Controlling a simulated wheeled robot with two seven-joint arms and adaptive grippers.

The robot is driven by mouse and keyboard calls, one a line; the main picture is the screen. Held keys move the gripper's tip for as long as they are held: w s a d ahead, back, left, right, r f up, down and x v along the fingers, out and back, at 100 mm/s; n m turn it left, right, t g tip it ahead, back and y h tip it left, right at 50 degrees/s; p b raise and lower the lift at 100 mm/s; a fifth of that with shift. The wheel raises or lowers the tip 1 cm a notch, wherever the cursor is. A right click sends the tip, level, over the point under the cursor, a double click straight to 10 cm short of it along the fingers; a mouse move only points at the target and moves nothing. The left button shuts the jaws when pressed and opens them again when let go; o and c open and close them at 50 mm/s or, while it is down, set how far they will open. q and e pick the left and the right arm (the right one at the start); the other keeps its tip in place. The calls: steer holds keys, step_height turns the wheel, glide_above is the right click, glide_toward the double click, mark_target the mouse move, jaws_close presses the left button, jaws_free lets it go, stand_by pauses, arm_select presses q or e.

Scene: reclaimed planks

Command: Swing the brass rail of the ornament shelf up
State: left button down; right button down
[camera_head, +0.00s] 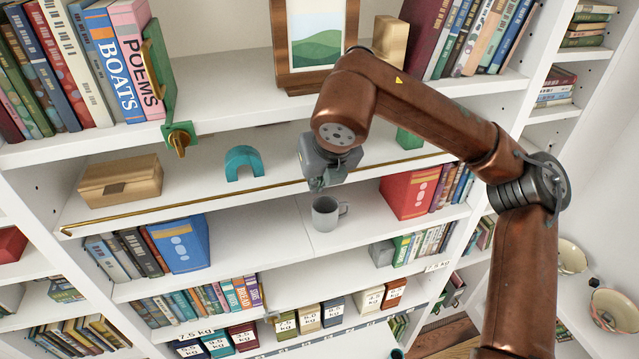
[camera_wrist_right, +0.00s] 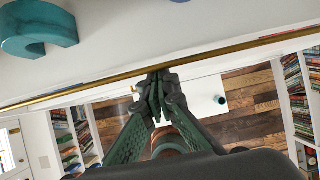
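The brass rail (camera_head: 200,204) is a thin bar along the front edge of the white ornament shelf (camera_head: 205,180). It slopes across the head view and also crosses the right wrist view (camera_wrist_right: 80,90). On the shelf are a wooden box (camera_head: 120,181) and a teal arch (camera_head: 243,163), the arch also showing in the wrist view (camera_wrist_right: 38,27). My right gripper (camera_head: 318,184) is at the rail, right of its middle. In the wrist view its fingertips (camera_wrist_right: 158,76) are together right at the rail's lower side; I cannot tell whether they touch it. My left gripper is not in view.
A grey mug (camera_head: 326,213) stands on the shelf below, close under my right gripper. A red book (camera_head: 410,192) is to its right.

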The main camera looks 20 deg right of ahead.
steer(key=shift+w, duration=0.5)
steer(key=shift+s, duration=0.1)
steer(key=s+b, duration=0.2)
steer(key=s, duration=0.3)
steer(key=shift+d, duration=0.1)
steer(key=shift+w, duration=0.1)
stand_by(0.5)
